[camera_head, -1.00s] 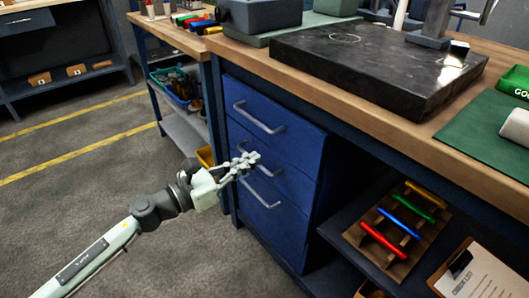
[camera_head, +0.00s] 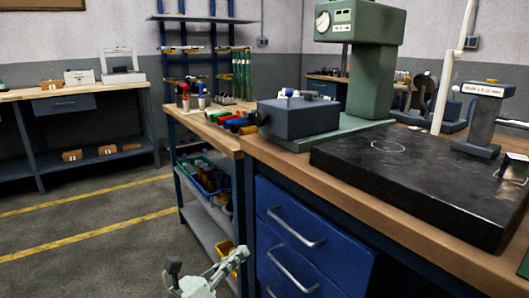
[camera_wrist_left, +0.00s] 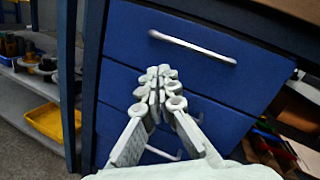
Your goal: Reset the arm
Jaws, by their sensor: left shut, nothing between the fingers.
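My left gripper (camera_head: 238,256) is at the bottom of the head view, in front of the blue drawer cabinet (camera_head: 265,213). In the left wrist view the left gripper (camera_wrist_left: 159,78) has its fingers together with nothing between them. Behind the fingers are the blue drawers with silver handles; the upper handle (camera_wrist_left: 192,46) lies above and right of the fingertips. The drawers look closed. The lower part of the left arm is cut off by the frame. My right gripper is in neither view.
The workbench carries a black granite plate (camera_head: 420,185) and a green machine (camera_head: 372,70). A side bench (camera_head: 222,135) holds small tools, with a blue bin (camera_head: 205,176) and a yellow bin (camera_wrist_left: 48,122) below. Open floor (camera_head: 90,250) with yellow lines lies to the left.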

